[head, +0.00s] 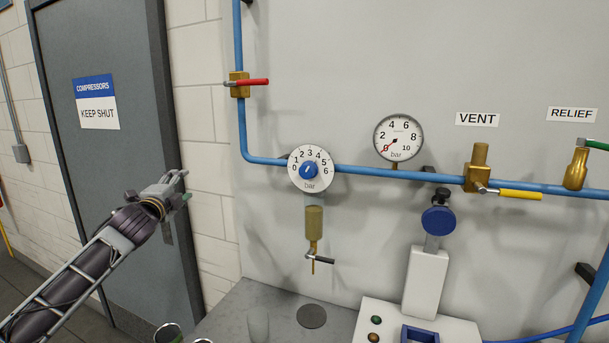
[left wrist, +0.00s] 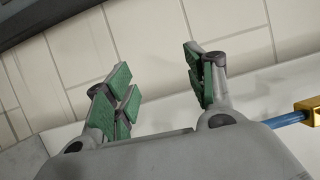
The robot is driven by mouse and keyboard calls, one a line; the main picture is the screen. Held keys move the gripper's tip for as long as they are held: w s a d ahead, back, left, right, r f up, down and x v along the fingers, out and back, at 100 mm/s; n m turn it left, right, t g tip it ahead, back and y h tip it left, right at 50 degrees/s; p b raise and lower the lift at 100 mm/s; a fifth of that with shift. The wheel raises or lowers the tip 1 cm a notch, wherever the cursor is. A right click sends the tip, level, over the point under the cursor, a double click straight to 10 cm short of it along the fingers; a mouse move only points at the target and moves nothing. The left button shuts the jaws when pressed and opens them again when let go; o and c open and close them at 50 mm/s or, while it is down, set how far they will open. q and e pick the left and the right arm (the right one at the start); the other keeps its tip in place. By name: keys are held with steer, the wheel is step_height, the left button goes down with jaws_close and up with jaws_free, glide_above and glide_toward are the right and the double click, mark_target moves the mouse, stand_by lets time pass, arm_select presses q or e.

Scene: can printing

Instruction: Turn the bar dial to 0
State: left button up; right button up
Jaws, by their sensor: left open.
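My right gripper is not in view.
A red-handled valve (head: 240,84) sits up-left of the dial, and a gauge (head: 398,138) reading near 0 is to its right. A yellow-handled vent valve (head: 478,170) is farther right. A small black-handled tap (head: 312,256) hangs below the dial. The wall between gripper and dial is clear.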

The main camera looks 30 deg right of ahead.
arm_select(q)
steer(key=s+d+r+m+g+h, duration=0.1)
steer(key=s+d+r+m+h, duration=0.1)
steer(key=s+d+r+m, duration=0.5)
steer(key=s+d+r+m+g+h, duration=0.1)
steer(key=s+d+r+m+h, duration=0.1)
steer(key=s+d+r+m, duration=0.5)
steer(key=m+g+h, duration=0.2)
steer(key=m+g, duration=0.1)
steer(key=m, duration=0.6)
glide_toward(306, 173)
steer(key=v, duration=0.4)
steer(key=shift+s+a, duration=0.1)
steer(key=shift+a, duration=0.1)
steer(key=shift+d+r, duration=0.1)
steer(key=shift+d, duration=0.05)
steer(key=shift+p+x, duration=1.2)
steer(key=shift+x, duration=5.6)
steer(key=shift+c, duration=0.4)
steer(key=c, duration=1)
